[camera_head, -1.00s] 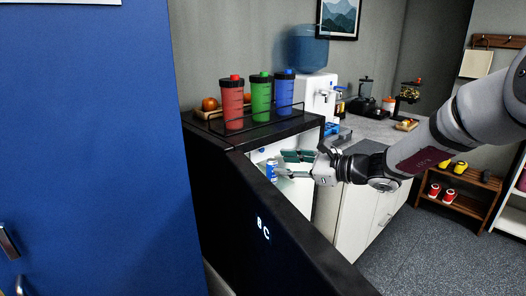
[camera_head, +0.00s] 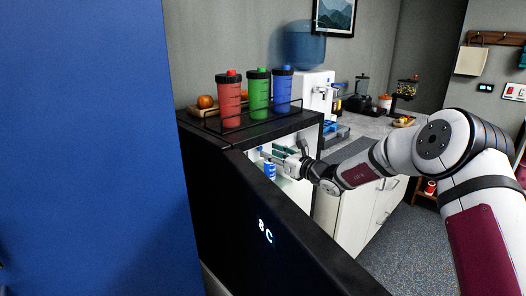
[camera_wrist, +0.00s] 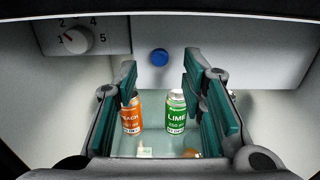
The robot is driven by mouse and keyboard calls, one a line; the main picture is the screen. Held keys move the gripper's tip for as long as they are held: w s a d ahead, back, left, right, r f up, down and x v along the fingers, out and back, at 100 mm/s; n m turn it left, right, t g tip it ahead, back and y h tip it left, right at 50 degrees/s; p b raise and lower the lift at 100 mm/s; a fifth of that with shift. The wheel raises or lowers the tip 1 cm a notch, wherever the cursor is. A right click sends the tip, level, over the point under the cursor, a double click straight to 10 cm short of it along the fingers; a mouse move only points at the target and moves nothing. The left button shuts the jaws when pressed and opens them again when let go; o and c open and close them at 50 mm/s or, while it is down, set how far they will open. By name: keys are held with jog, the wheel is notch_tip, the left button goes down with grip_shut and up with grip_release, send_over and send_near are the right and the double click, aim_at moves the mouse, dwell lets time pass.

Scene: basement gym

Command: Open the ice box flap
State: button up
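A pale panel (camera_wrist: 197,38) with a round blue knob (camera_wrist: 159,57) spans the upper back of the fridge interior in the wrist view; it looks like the ice box flap, and it appears closed. My gripper (camera_wrist: 160,82) is open and empty, its teal-padded fingers on either side of the knob's line and pointing toward the panel, apart from the knob. In the head view my gripper (camera_head: 282,158) reaches into the small black fridge (camera_head: 212,180), whose door (camera_head: 290,230) stands open.
Orange (camera_wrist: 131,113) and green (camera_wrist: 176,111) cans stand below the knob, close to my fingers. A dial (camera_wrist: 76,40) is at upper left inside. Several bottles (camera_head: 258,92) stand on the fridge top.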

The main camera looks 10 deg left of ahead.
aim_at(261, 148)
jog(key=shift+x, duration=2.35)
grip_shut()
